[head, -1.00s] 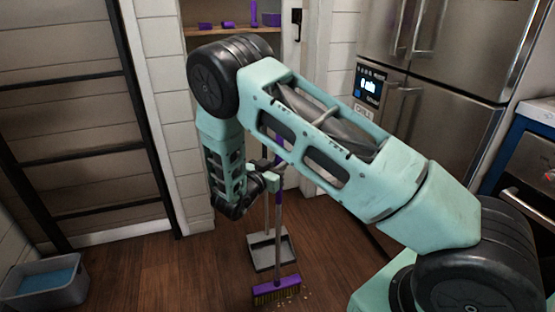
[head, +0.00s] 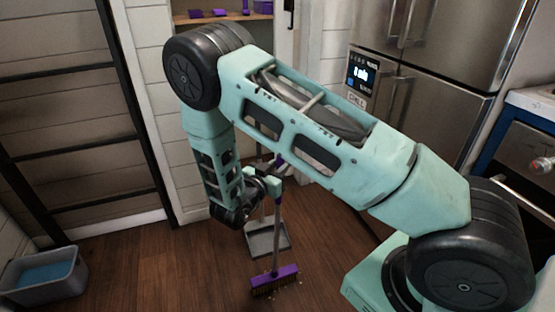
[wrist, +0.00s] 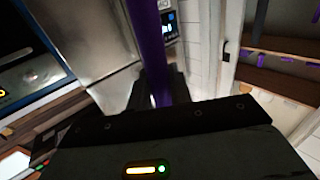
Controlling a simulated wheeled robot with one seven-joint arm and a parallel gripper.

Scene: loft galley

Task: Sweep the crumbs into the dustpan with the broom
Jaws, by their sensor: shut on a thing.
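In the wrist view the purple broom handle (wrist: 147,45) runs up from my jaws. The dustpan (head: 266,238) is a grey pan lying on the floor just behind the broom head, apart from it. Its upright handle is partly hidden by my gripper. Small pale crumbs (head: 299,284) lie on the floor by the right end of the broom head; any others under the bristles are hidden.
A grey bin with blue contents (head: 42,277) stands at the left by a dark ladder-like frame (head: 75,150). A steel fridge (head: 440,100) and an oven (head: 525,160) are at the right. A shelf (head: 215,18) holds purple items at the back. Floor left of the broom is clear.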

